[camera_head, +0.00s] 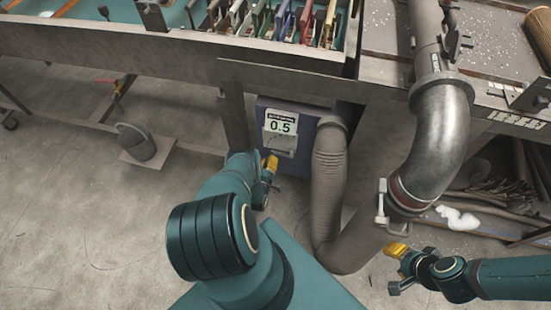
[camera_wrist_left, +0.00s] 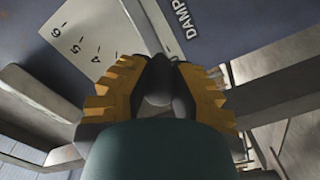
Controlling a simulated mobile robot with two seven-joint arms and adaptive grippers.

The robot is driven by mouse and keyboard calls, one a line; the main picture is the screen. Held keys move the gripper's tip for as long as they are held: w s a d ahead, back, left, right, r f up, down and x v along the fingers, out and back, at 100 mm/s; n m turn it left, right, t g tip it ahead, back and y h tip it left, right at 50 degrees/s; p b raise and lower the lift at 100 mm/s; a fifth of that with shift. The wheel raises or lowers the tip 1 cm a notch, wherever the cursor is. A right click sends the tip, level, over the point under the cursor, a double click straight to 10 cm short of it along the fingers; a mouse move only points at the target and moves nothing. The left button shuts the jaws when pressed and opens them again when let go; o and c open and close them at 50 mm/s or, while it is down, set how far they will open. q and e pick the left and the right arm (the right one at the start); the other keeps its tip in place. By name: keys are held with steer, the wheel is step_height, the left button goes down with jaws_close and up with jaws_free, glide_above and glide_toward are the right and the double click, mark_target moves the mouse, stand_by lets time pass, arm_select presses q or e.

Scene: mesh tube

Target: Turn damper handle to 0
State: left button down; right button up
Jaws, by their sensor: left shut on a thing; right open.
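My left gripper (camera_head: 271,166) is at the box's front, below the display. In the left wrist view, its yellow-padded fingers (camera_wrist_left: 157,92) are shut on the grey damper handle (camera_wrist_left: 158,78), mostly hidden between them. A white scale plate (camera_wrist_left: 83,38) with 6, 5 and 4 shows up and left of the fingers, beside a dark label (camera_wrist_left: 180,22) starting "DAMP". My right gripper (camera_head: 394,268) is open, low at the right, below the large pipe's clamp.
A ribbed grey hose (camera_head: 328,180) runs down just right of the box and joins a large metal pipe (camera_head: 445,130). The bench edge (camera_head: 130,50) overhangs the box. The left floor is mostly free.

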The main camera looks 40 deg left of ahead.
arm_select(q)
steer(key=shift+w+d+f+n, duration=0.1)
steer(key=shift+d+f+n, duration=0.05)
steer(key=shift+f+n, duration=0.3)
stand_by(0.3)
steer(key=c, duration=0.8)
jaws_free()
steer(key=shift+f, duration=0.1)
steer(key=shift+o, duration=0.2)
steer(key=shift+s+d, duration=0.2)
steer(key=shift+s, duration=0.25)
steer(key=v, duration=1.1)
